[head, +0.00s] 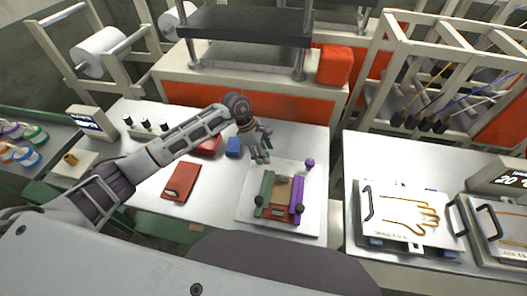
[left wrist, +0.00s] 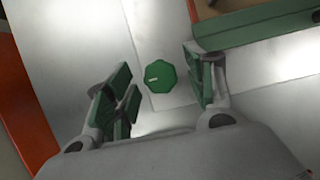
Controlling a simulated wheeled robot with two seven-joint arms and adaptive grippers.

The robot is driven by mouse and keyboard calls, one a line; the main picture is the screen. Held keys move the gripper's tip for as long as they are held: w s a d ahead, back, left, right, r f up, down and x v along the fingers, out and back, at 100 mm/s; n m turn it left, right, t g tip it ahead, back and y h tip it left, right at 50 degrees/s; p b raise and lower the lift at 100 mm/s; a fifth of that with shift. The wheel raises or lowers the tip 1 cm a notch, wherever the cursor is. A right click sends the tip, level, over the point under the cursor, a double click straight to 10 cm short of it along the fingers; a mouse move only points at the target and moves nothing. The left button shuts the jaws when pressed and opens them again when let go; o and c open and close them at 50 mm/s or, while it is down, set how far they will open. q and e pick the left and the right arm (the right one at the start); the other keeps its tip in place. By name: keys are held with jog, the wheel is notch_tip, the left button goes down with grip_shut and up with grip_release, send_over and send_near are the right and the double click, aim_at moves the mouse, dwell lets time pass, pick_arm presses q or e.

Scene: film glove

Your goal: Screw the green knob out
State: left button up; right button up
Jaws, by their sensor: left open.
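The green knob (left wrist: 160,77) is faceted with a white mark on top. In the left wrist view it stands between the spread fingers of my left gripper (left wrist: 162,95), touching neither. In the head view my left gripper (head: 262,152) hangs at the back left of the fixture, and its fingers hide the knob or blend with it. The fixture has a green bar (head: 265,190), a purple bar (head: 296,193) and a purple knob (head: 310,163), on a white plate (head: 247,208). My right gripper is not in view.
A red case (head: 181,181) lies left of the plate, with a blue block (head: 233,147) behind. A white board with a hand outline (head: 408,213) lies on the right table. An orange box (head: 335,65) stands on the bench behind.

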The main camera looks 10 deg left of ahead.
pick_arm(q)
jog(key=c, duration=1)
